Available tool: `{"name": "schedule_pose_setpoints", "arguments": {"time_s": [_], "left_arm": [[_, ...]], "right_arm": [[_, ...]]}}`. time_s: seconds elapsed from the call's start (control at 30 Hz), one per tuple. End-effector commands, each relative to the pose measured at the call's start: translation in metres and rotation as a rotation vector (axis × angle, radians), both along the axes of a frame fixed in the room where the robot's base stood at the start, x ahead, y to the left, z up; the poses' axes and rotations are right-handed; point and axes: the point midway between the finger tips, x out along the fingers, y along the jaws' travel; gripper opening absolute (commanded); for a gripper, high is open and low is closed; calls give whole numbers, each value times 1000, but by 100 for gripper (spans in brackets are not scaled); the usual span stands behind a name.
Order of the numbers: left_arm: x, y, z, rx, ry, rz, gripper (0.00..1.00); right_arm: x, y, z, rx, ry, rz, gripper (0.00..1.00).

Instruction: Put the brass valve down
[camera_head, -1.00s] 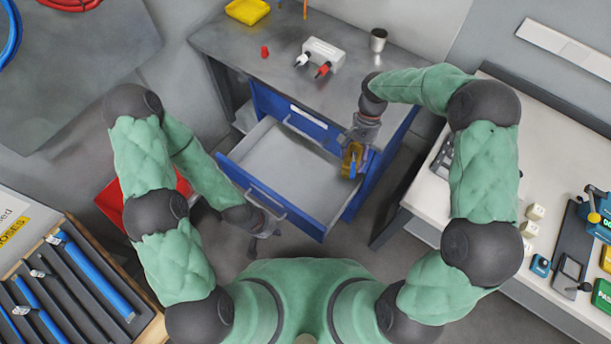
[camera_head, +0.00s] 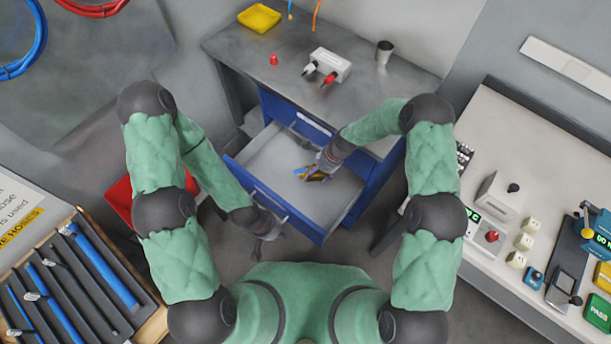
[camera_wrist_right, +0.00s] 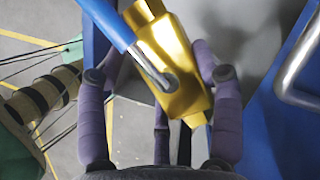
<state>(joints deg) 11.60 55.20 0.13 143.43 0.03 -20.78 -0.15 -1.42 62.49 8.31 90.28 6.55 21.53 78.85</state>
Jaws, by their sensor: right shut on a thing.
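The brass valve (camera_wrist_right: 170,55) is a golden block with a blue-sleeved lever, large in the right wrist view. My right gripper (camera_wrist_right: 165,85) is shut on it, with purple padded fingers on either side. In the head view the brass valve (camera_head: 316,177) is small and partly hidden by my right gripper (camera_head: 312,172), over the open grey-lined drawer (camera_head: 270,166) of the blue cabinet. I cannot tell whether the valve touches the drawer floor. My left gripper (camera_head: 268,232) hangs near the drawer's front left handle; its fingers are too small to read.
The grey worktop (camera_head: 300,50) above the drawer holds a yellow tray (camera_head: 259,18), a red cap (camera_head: 273,59), a white box (camera_head: 331,64) and a metal cup (camera_head: 384,51). A white bench (camera_head: 500,160) with several devices stands at the right.

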Motion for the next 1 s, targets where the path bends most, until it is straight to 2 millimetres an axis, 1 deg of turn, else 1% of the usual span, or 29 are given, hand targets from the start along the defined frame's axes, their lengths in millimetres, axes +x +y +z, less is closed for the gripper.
{"name": "schedule_pose_setpoints", "arguments": {"time_s": [0.03,0.1,0.2,0.3,0.57,0.7,0.8,0.9,1.0], "left_arm": [[0,0,-13,0,0,0,0],[0,0,-27,0,1,0,0],[0,0,-41,0,1,0,0],[0,0,-50,0,1,0,0],[0,0,-62,0,0,0,0],[0,0,-72,0,0,0,0],[0,0,-78,0,0,0,0],[0,0,-80,0,0,0,0],[0,0,-81,0,0,0,0]], "right_arm": [[-2,4,-27,-1,5,-63,19],[-1,8,-56,0,6,-153,19],[1,10,-84,0,4,-241,19],[2,10,-103,-1,1,-298,19],[1,10,-132,0,1,-357,19],[1,10,-157,-1,1,-358,19],[1,10,-173,0,0,-356,19],[2,10,-181,0,-1,-356,19],[2,10,-185,0,-1,-355,19]]}}
